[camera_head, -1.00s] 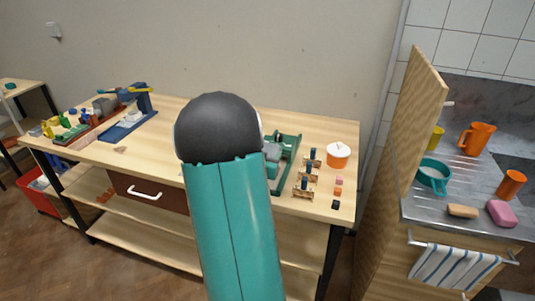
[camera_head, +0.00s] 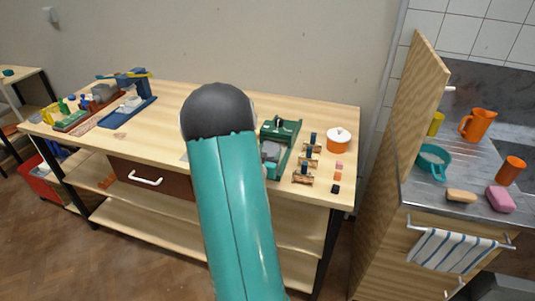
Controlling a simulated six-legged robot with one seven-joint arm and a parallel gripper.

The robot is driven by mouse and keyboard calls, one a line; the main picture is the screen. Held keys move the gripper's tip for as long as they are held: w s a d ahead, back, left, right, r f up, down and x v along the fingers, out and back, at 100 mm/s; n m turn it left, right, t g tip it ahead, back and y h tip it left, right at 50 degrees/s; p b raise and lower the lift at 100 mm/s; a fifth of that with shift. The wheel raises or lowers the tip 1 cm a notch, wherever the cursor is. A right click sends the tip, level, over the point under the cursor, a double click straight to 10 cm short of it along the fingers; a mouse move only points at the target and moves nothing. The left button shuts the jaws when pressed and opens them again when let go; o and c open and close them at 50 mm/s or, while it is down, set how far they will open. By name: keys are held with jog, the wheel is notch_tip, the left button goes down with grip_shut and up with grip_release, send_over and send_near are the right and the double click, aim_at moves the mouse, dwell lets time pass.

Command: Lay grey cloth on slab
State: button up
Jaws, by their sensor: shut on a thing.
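My teal arm with its dark round joint fills the middle of the view, in front of the workbench (camera_head: 170,95). My gripper is not in view; the arm hides the middle of the bench top. I cannot make out a grey cloth for certain. A thin grey edge (camera_head: 184,157) shows on the bench just left of my arm; I cannot tell whether it is the slab. A grey piece (camera_head: 271,151) sits in the green device (camera_head: 286,133) right of my arm.
A blue device (camera_head: 128,112) and a tray of tools (camera_head: 88,113) stand at the bench's left. Small wooden stands (camera_head: 304,172) and a lidded white-orange pot (camera_head: 339,139) are at its right. A wooden panel (camera_head: 402,155) separates the counter (camera_head: 425,205) holding a teal pan (camera_head: 433,160).

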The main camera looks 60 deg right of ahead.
jog(key=o, duration=1)
jog(key=shift+o, duration=0.2)
jog(key=v, duration=1.3)
jog(key=shift+a, duration=0.4)
jog(key=shift+r, duration=0.15)
